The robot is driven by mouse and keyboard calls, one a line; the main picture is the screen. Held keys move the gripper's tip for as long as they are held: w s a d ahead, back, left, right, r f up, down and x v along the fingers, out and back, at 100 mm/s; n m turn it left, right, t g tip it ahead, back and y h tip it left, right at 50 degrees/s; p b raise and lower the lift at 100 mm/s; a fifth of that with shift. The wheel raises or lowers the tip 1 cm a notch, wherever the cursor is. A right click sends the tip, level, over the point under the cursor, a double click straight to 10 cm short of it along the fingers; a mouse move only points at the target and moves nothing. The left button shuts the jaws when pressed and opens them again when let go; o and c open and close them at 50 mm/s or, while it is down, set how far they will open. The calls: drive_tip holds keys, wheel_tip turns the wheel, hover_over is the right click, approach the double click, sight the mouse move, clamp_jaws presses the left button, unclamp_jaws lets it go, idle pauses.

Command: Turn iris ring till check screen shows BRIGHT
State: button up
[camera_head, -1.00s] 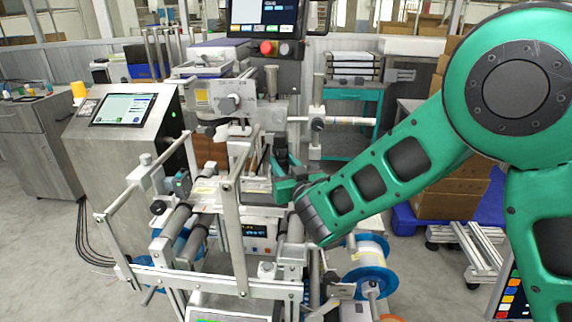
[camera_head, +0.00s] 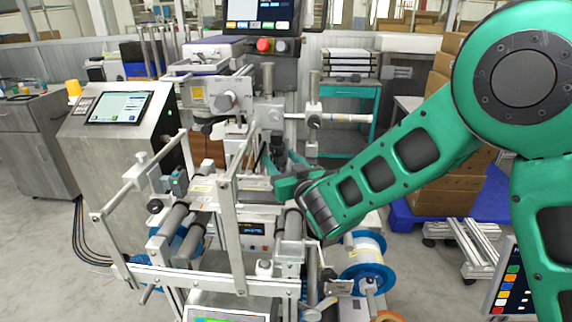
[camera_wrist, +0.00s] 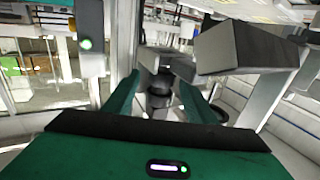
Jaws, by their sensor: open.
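My gripper (camera_head: 284,163) is open beside the middle of the machine, its green fingers pointing away from me. In the wrist view my gripper (camera_wrist: 160,98) shows one finger on each side. A dark, stepped cylinder like a lens (camera_wrist: 158,98) appears between them, under a grey block. It may carry the iris ring. A gap shows to the left finger; I cannot tell how close the right one is. The lens is not clear in the head view. Which screen is the check screen is unclear; a monitor (camera_head: 258,12) is at the top, its text unreadable.
The metal machine frame (camera_head: 232,230) with upright bars stands left of my gripper. A panel screen (camera_head: 119,107) is at left, a small display (camera_head: 251,229) below. A blue reel (camera_head: 366,265) sits at lower right. A large grey block (camera_wrist: 245,48) is close at right in the wrist view.

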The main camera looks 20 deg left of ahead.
drive_tip(key=v, duration=1)
drive_tip(key=shift+d, duration=0.25)
drive_tip(key=shift+s+r, duration=0.1)
